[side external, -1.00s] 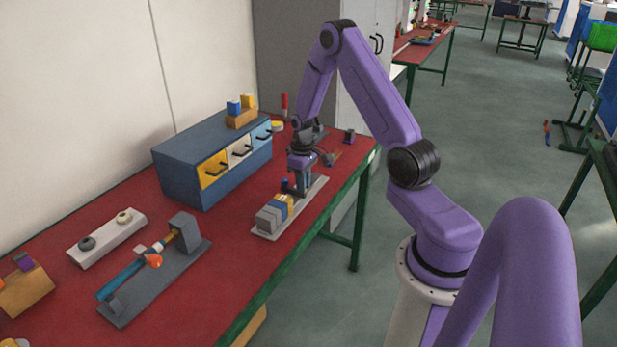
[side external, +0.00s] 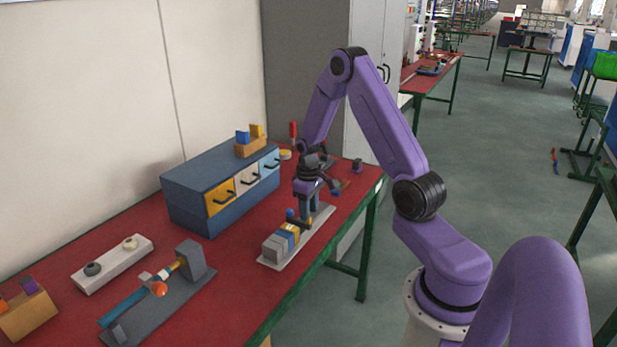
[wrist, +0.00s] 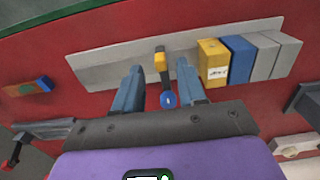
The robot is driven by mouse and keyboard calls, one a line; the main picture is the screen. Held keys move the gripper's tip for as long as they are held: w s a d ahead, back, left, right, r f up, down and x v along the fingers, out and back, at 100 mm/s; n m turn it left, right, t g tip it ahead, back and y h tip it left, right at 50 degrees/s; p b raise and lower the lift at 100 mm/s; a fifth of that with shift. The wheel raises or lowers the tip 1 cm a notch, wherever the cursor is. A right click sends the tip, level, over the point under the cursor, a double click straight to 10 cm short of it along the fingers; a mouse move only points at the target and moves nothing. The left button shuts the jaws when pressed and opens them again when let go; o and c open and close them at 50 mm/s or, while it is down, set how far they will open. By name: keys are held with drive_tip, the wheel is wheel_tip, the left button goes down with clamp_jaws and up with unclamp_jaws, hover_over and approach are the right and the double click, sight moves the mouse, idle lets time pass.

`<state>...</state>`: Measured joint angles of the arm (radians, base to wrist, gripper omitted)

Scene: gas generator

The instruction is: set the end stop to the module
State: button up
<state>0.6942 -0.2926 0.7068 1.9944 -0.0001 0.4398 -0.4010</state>
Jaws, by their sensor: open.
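A grey rail plate (wrist: 105,65) lies on the red table, with a row of modules on it. The yellow module (wrist: 213,62) with a white label is nearest my gripper, with a blue module (wrist: 239,58) and grey blocks (wrist: 270,55) beyond it. The end stop (wrist: 161,66), black and yellow with a blue knob (wrist: 167,99), is on the rail, apart from the yellow module by a gap. My gripper (wrist: 160,82) is open, its fingers on either side of the end stop. In the side view my gripper (side external: 309,205) is low over the rail (side external: 318,222); contact is unclear.
A blue drawer cabinet (side external: 190,205) stands behind the rail. A grey fixture (side external: 190,285) with a blue-handled tool and a white strip with knobs (side external: 112,265) lie to the left. A small dark block (side external: 357,165) sits near the table's far edge.

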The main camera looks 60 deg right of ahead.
wheel_tip(320, 180, up, 16)
drive_tip(key=shift+f, duration=0.2)
drive_tip(key=shift+f, duration=0.1)
drive_tip(key=c, duration=0.7)
drive_tip(key=shift+w+d+f+m, duration=0.1)
drive_tip(key=shift+d+f+m, duration=0.1)
drive_tip(key=shift+d+m, duration=0.3)
clamp_jaws()
drive_tip(key=d+f+m+y, duration=0.4)
drive_tip(key=d+f+m, duration=0.45)
drive_tip(key=m, duration=0.85)
drive_tip(key=x, duration=0.7)
drive_tip(key=shift+s+a+f, duration=0.1)
drive_tip(key=shift+s+f, duration=0.1)
drive_tip(key=shift+f, duration=0.1)
drive_tip(key=a, duration=0.3)
drive_tip(key=shift+a, duration=0.5)
